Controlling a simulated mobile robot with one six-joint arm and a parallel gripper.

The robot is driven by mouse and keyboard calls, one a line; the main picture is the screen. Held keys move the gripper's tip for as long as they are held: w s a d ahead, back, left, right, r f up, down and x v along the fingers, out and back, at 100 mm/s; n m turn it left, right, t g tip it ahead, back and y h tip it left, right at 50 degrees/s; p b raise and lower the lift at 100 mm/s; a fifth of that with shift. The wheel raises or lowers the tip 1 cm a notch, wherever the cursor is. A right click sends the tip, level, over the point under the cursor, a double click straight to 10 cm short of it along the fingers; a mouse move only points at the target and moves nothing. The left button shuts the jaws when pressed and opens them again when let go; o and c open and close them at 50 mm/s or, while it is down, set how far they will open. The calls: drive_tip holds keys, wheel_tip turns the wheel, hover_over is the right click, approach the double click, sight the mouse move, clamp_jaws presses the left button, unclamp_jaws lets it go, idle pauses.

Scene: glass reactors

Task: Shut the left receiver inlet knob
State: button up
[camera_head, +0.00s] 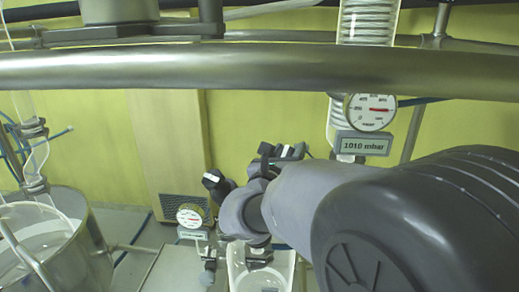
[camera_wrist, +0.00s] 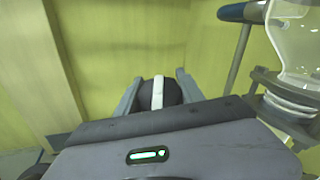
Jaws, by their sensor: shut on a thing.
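In the wrist view a round black knob (camera_wrist: 174,95) with a white bar across its face sits between the two grey fingers of my gripper (camera_wrist: 157,84). The fingers are shut on the knob, one at each side. I take it for the left receiver inlet knob, but no label shows. In the head view my arm comes in from the right and hides most of the gripper (camera_head: 283,152) and the knob in it. Another black knob (camera_head: 212,180) shows just left of my wrist, apart from it.
A thick metal rail (camera_head: 200,66) crosses the head view in front. A gauge (camera_head: 370,112) with a 1010 mbar display hangs above my arm. A smaller gauge (camera_head: 190,215) and a glass receiver (camera_head: 262,279) are below. A metal vessel (camera_head: 75,262) stands at left. Glassware (camera_wrist: 297,45) is at right in the wrist view.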

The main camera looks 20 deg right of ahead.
drive_tip(key=shift+d+f+m+g+h+b, duration=0.1)
drive_tip(key=shift+m+g+h+b, duration=0.65)
drive_tip(key=shift+m+h, duration=0.3)
drive_tip(key=shift+s+d+m+g+h, duration=0.15)
drive_tip(key=shift+m+g+h, duration=0.5)
drive_tip(key=shift+m, duration=0.5)
drive_tip(key=m+g+h, duration=0.2)
drive_tip(key=m, duration=0.1)
drive_tip(key=shift+s+r+g, duration=0.2)
drive_tip(key=shift+g, duration=0.1)
drive_tip(key=shift+s+d+m+g+h+p, duration=0.1)
drive_tip(key=shift+m+g+h+p, duration=0.1)
drive_tip(key=shift+m+g+p, duration=0.4)
drive_tip(key=shift+s+d+m+g+h+p, duration=0.1)
drive_tip(key=shift+m+g+h+p, duration=0.2)
drive_tip(key=shift+m+g, duration=0.45)
drive_tip(key=shift+m+g, duration=0.25)
drive_tip(key=o, duration=1.4)
